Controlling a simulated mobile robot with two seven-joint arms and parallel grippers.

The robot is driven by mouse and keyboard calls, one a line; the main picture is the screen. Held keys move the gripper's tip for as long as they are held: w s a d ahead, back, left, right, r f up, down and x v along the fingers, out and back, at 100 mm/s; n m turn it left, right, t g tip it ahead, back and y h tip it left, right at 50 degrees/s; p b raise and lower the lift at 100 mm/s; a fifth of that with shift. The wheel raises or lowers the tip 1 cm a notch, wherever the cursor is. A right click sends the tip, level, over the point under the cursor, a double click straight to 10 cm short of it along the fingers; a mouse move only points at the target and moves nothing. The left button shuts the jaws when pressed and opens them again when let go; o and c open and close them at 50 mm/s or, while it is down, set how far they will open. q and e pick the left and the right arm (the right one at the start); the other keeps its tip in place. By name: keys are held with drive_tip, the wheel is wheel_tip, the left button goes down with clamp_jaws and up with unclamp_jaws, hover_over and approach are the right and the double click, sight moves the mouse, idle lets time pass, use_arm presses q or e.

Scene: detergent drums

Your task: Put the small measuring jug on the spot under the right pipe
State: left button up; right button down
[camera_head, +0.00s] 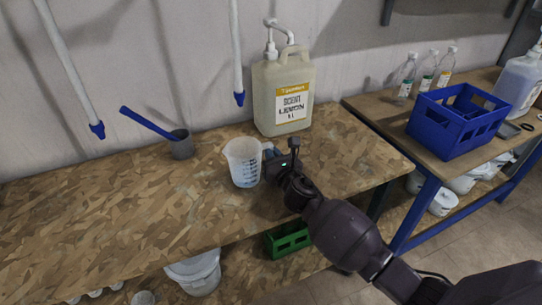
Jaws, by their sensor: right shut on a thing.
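A small translucent measuring jug (243,164) with dark scale marks is upright at the wooden bench, right of the middle of its top. My right gripper (273,162) is at the jug's right side, shut on it; the fingers are partly hidden. I cannot tell whether the jug's base touches the bench. The right pipe (236,50), white with a blue tip, hangs on the wall above and behind the jug. The left pipe (70,70) hangs further left. No marked spot shows under the right pipe. My left gripper is out of view.
A large lemon detergent jug (283,95) with a pump stands behind my right gripper. A grey cup (181,146) with a blue handle stands left of the jug. A blue crate (457,125) and bottles are on the right table. The bench's left part (80,220) is clear.

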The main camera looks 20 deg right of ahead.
drive_tip(key=shift+r, duration=0.2)
drive_tip(key=shift+f, duration=0.2)
drive_tip(key=c, duration=1.3)
unclamp_jaws()
drive_tip(key=shift+o, duration=0.2)
drive_tip(key=shift+r, duration=0.3)
drive_tip(key=s+p, duration=0.1)
drive_tip(key=s, duration=0.9)
drive_tip(key=shift+s+d+f, duration=0.1)
drive_tip(key=shift+s+d, duration=0.05)
drive_tip(key=shift+s, duration=0.05)
drive_tip(key=shift+s+p, duration=0.3)
drive_tip(key=shift+s, duration=0.5)
